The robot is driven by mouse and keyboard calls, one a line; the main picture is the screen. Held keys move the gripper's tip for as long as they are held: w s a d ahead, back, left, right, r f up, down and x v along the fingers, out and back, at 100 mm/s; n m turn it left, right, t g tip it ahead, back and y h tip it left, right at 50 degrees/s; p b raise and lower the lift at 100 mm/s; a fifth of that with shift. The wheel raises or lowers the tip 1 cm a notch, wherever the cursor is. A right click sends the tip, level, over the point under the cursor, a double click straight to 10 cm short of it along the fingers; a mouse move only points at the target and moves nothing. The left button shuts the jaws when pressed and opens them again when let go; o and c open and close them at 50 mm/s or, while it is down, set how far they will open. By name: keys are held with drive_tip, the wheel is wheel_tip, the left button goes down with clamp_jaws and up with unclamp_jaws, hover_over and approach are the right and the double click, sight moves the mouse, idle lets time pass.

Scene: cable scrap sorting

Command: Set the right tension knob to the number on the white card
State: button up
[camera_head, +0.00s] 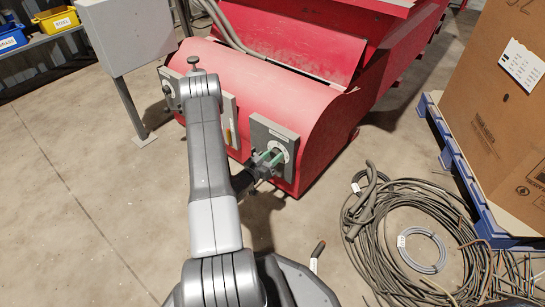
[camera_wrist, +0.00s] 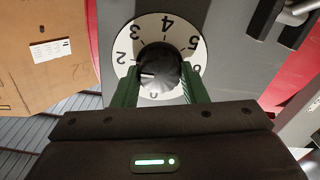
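The right tension knob (camera_wrist: 158,68) is black and round on a white numbered dial (camera_wrist: 125,48) in the wrist view. Its white mark points left, a little below the 2. The dial stands on a grey plate (camera_head: 262,132) at the red machine's right front in the head view. My gripper (camera_wrist: 160,85) has its two green fingers on either side of the knob, at or very near its edges. Whether they press on it I cannot tell. The fingers also show at the dial in the head view (camera_head: 269,158). I cannot make out a white card with a readable number.
A second grey plate with a dial (camera_head: 168,90) is at the machine's left. A large cardboard box (camera_head: 500,110) with a white label (camera_head: 521,65) stands on a blue pallet (camera_head: 455,160) at right. Coiled cables (camera_head: 375,240) lie on the floor at right. The left floor is clear.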

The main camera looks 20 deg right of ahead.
drive_tip(key=c, duration=0.4)
drive_tip(key=m, duration=0.8)
drive_tip(key=shift+s, duration=0.1)
drive_tip(key=shift+m, duration=0.4)
idle(0.4)
drive_tip(key=o, duration=1)
drive_tip(key=shift+c, duration=0.2)
